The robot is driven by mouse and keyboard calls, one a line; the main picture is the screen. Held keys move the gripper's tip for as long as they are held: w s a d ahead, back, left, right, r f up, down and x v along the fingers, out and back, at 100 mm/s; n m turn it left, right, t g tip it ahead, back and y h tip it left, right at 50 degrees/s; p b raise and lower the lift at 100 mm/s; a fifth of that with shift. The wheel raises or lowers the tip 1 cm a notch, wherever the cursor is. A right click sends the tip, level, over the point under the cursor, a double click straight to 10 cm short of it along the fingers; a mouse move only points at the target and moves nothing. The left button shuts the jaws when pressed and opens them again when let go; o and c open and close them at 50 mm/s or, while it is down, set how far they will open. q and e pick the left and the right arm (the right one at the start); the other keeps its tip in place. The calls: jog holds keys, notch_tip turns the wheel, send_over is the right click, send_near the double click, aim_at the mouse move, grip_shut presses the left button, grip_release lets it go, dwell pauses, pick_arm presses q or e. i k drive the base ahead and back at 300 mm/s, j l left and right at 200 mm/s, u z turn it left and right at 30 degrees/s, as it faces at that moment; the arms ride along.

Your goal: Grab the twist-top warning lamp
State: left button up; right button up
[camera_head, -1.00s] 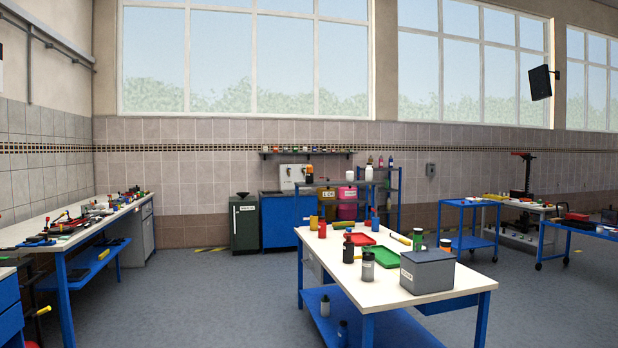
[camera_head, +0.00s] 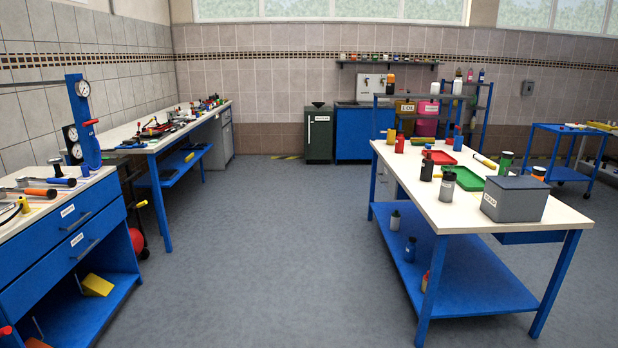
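I cannot tell for sure which thing is the twist-top warning lamp. Several small upright cylinders stand on the white-topped blue worktable (camera_head: 400,165) at right. Neither of my grippers is in view.
The worktable also bears a red tray (camera_head: 438,157), a green tray (camera_head: 467,179) and a grey lidded box (camera_head: 514,199). A blue drawer bench (camera_head: 65,250) with tools stands at near left, another bench (camera_head: 160,140) behind it. The floor (camera_head: 270,250) between is clear.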

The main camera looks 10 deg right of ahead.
aim_at(389, 90)
jog(key=i+l+z, duration=0.2)
jog(key=i, duration=4.4)
jog(key=i+z, duration=0.1)
jog(key=i, duration=0.55)
jog(key=i+j+z, duration=0.15)
jog(key=i, duration=0.45)
jog(key=i+j+z, duration=0.1)
jog(key=i, duration=0.5)
